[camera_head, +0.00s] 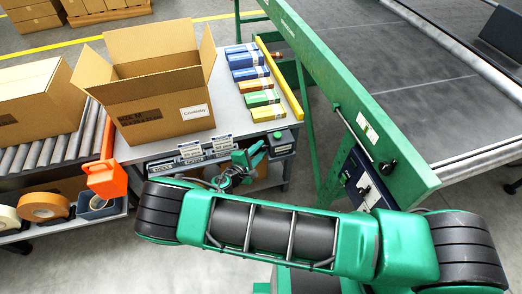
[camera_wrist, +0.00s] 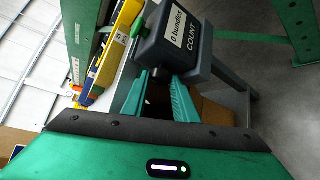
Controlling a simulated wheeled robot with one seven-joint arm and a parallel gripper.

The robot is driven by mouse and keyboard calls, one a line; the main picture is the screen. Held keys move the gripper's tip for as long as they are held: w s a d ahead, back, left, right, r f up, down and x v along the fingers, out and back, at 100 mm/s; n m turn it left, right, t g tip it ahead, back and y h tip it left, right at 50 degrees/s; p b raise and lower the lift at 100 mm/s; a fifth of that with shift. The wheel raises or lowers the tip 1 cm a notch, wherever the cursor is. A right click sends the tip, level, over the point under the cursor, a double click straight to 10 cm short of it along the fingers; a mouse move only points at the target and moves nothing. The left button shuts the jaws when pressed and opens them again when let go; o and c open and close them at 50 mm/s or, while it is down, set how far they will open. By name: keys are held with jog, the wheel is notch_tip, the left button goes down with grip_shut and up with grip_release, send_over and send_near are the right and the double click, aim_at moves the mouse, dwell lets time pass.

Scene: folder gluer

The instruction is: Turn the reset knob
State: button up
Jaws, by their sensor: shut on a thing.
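The black counter box (camera_wrist: 182,32) fills the upper middle of the wrist view, with a white label reading "0 bundles" and "COUNT". It also shows in the head view (camera_head: 283,148) at the table's front right corner. The fingers of my gripper (camera_wrist: 160,92) reach up to the near side of this box, one on each side of a small dark part, which I take to be the reset knob (camera_wrist: 160,74). My gripper is shut on it; the fingers hide most of it. In the head view my gripper (camera_head: 256,153) is just left of the box.
An open carton (camera_head: 160,100) stands on the grey table, with several small coloured boxes (camera_head: 253,73) beside a yellow rail (camera_head: 280,76). A green machine frame (camera_head: 340,90) stands close on the right. An orange block (camera_head: 105,180) is at the left.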

jog(key=o, duration=1)
jog(key=v, duration=1)
jog(key=shift+s+a, duration=0.15)
jog(key=shift+s, duration=0.15)
